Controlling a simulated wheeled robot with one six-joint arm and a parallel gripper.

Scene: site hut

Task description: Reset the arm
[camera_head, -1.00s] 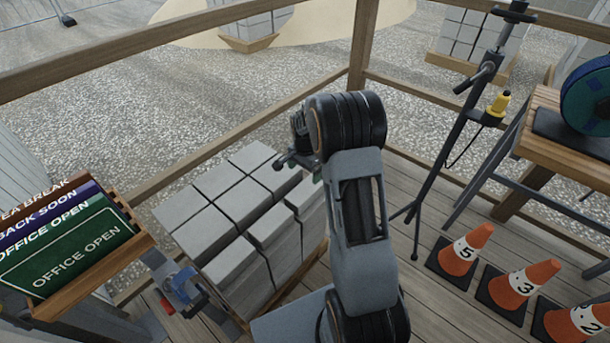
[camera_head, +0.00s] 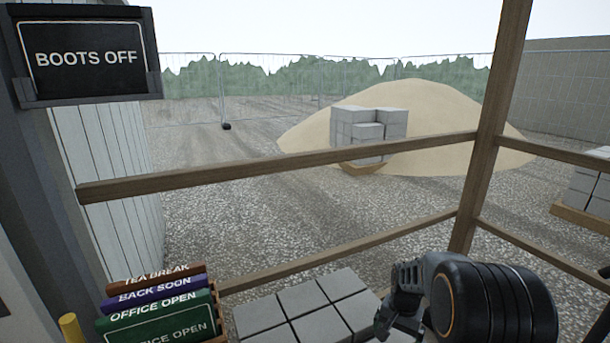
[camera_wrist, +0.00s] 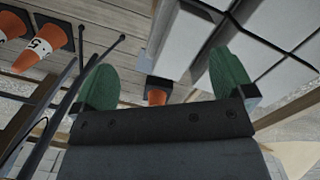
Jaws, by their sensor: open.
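My gripper (camera_wrist: 165,80) shows in the wrist view with its two green fingertips spread wide apart. Nothing is held between them. Beyond the gap an orange cone (camera_wrist: 157,96) stands on the floor, apart from the fingers. In the head view my arm shows at the lower right as a black ringed joint and a dark wrist part in front of the grey blocks (camera_head: 302,298). The fingertips cannot be made out there.
A rack of signs (camera_head: 160,312) stands at lower left, below a BOOTS OFF sign (camera_head: 86,58). Wooden rails (camera_head: 270,165) and a post (camera_head: 492,110) edge the deck. In the wrist view, dark stand legs (camera_wrist: 72,85) and grey blocks (camera_wrist: 183,38) flank the gripper.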

